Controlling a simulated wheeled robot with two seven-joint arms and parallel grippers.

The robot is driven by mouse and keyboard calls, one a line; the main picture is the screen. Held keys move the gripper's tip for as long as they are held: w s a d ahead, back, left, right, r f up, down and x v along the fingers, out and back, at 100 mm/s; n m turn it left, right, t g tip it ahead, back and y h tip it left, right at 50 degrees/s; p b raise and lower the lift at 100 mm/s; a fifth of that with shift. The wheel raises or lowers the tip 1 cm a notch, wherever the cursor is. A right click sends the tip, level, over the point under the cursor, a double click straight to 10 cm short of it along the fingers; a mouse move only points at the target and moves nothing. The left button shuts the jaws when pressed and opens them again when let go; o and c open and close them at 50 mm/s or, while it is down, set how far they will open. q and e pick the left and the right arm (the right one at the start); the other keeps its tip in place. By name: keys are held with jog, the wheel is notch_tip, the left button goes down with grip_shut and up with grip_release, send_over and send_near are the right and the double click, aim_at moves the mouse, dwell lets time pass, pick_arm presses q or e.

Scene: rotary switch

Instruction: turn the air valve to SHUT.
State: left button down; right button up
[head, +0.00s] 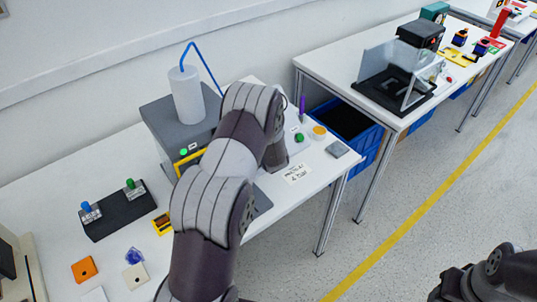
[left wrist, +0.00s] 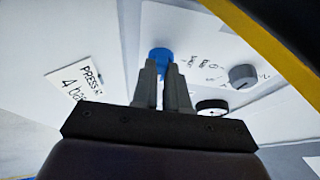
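In the left wrist view a blue knob (left wrist: 161,54) stands on a white panel, right at the tips of my left gripper (left wrist: 161,68). The two fingers are close together with a narrow gap, and blue shows between and beyond the tips. I cannot tell if they touch it. A grey knob (left wrist: 242,75) with printed markings around it sits to the right. The lettering is too small to read surely, so which knob is the air valve is unclear. In the head view my arm hides the left gripper and panel. Part of my right arm shows at the lower right.
A dark knob (left wrist: 212,106) is partly behind the right finger. A card with 4 bar writing (head: 296,173) lies on the bench. A grey box (head: 165,118) carries a pale cylinder (head: 186,95) with a blue tube. A black block (head: 118,214) with blue and green knobs stands left.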

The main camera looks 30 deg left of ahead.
dwell(0.4)
pick_arm(q)
jog(key=n, duration=0.1)
jog(key=n+y, duration=0.1)
jog(key=n, duration=0.2)
jog(key=shift+d+f+n+y, duration=0.2)
jog(key=shift+f+n+y, duration=0.1)
jog(key=shift+n, duration=0.1)
jog(key=n+y+b, duration=0.1)
jog(key=n+y, duration=0.1)
jog(key=n, duration=0.3)
jog(key=shift+d, duration=0.15)
jog(key=n, duration=0.2)
jog(key=n+g+y, duration=0.1)
jog(key=n, duration=0.2)
jog(key=shift+w+d+f+y+b, duration=0.15)
jog(key=shift+y+b, duration=0.15)
jog(key=shift+w+d+n+g+y+b, duration=0.1)
jog(key=shift+n+g+y+b, duration=0.25)
jog(key=shift+n, duration=0.85)
jog(key=shift+w+n+g+y+b, duration=0.15)
jog(key=shift+n+g, duration=0.3)
jog(key=shift+n, duration=0.75)
jog(key=shift+s, duration=0.1)
jog(key=c, duration=1.1)
grip_release()
